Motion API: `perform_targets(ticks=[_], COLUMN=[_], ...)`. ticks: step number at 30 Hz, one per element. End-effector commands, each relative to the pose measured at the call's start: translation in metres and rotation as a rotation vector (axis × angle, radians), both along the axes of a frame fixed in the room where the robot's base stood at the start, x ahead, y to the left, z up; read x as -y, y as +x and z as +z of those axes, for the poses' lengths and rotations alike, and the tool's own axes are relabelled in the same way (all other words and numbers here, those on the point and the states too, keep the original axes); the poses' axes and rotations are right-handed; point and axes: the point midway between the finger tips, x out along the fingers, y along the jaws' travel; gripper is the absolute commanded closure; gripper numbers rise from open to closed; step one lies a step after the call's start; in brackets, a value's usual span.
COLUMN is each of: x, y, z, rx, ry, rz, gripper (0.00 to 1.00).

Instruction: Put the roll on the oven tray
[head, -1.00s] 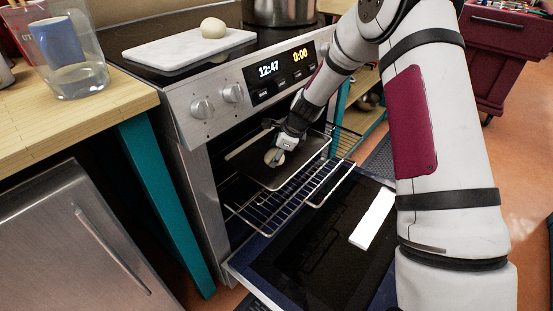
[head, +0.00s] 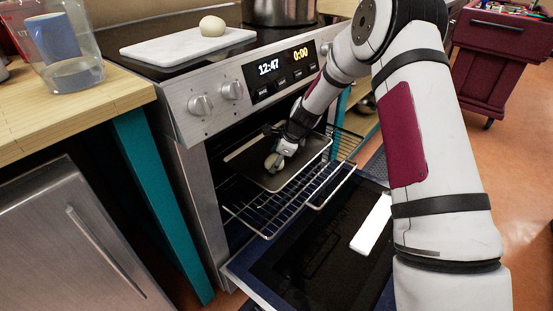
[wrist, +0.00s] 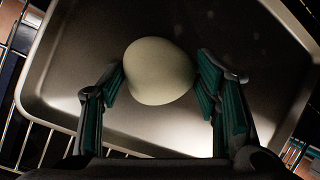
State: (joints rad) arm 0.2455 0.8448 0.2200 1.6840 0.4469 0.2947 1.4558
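The roll (wrist: 160,71) is pale and rounded. In the wrist view it sits between my gripper's (wrist: 160,82) two teal-padded fingers, with both fingertips against its sides. In the head view the roll (head: 272,161) shows just below my gripper (head: 277,155), over the oven tray (head: 300,165). The dark tray with a light metal rim lies on the pulled-out oven rack. The roll is low over the tray's floor, inside its rim. Whether its underside touches the tray is hidden.
The oven door (head: 310,255) is open and folded down below the wire rack (head: 262,217). A white board (head: 188,48) with another pale round item (head: 212,26) and a metal pot (head: 278,10) stand on the stove. A wooden counter (head: 110,103) is at left.

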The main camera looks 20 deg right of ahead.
Motion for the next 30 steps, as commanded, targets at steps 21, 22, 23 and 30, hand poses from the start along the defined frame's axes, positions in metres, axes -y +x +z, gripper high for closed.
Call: perform_targets(ticks=[21, 22, 23, 30], x=[0.011, 0.012, 0.013, 0.018], y=[-0.017, -0.019, -0.02, -0.028], z=[0.047, 0.051, 0.054, 0.069], rx=[0.003, 0.002, 0.002, 0.0], ry=[-0.001, -0.001, -0.001, -0.001], rz=[-0.001, -0.001, -0.001, 0.0], gripper=[0.29, 0.29, 0.29, 0.29])
